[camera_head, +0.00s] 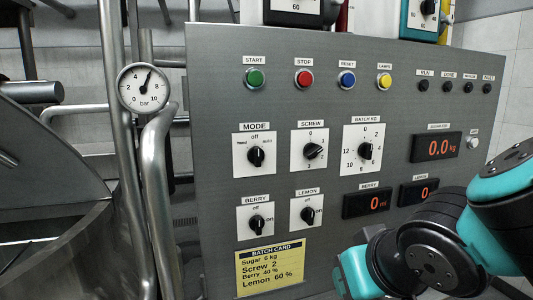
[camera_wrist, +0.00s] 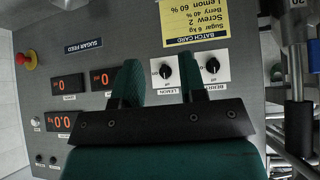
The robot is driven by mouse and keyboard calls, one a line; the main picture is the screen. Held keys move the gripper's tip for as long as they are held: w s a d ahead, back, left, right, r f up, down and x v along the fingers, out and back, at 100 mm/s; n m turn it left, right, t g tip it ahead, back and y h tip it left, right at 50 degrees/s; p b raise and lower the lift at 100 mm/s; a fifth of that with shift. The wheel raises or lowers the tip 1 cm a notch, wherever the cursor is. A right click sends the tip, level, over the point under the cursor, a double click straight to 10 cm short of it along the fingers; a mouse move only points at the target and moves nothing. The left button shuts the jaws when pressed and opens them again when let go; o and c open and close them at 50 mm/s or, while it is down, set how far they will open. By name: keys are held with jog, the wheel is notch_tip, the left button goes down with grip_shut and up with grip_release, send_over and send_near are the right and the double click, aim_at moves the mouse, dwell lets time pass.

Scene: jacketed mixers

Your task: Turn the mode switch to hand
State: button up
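The mode switch (camera_head: 256,155) is a black knob on a white plate at the upper left of the grey panel in the head view. Its plate is marked Hand at left, off at top and Auto at right, and the knob appears to point up at off. In the wrist view I do not see the switch; the gripper body covers the lower middle of that picture. My gripper (camera_wrist: 160,82) shows two green fingers set apart with nothing between them, in front of the panel near the lemon (camera_wrist: 166,71) and berry (camera_wrist: 212,65) knobs. Its fingertips are not clear in the head view.
The screw knob (camera_head: 313,150) sits right of the mode switch, and the batch kg knob (camera_head: 365,151) further right. Coloured buttons line the panel top. Steel pipes and a gauge (camera_head: 143,89) stand left of the panel. My arm covers the panel's lower right.

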jog(key=w+a+r+t, duration=0.2)
jog(key=a+r+t, duration=0.2)
jog(key=r+t, duration=0.15)
jog(key=n+t+y, duration=0.1)
jog(key=t+y, duration=0.3)
send_near(258, 149)
jog(key=p+x, duration=0.8)
jog(key=p, duration=0.1)
jog(key=shift+w+r+p, duration=0.15)
jog(key=shift+w+p, duration=0.05)
jog(key=shift+p, duration=0.1)
jog(key=shift+w+a, duration=0.15)
jog(key=shift+w, duration=0.25)
grip_shut()
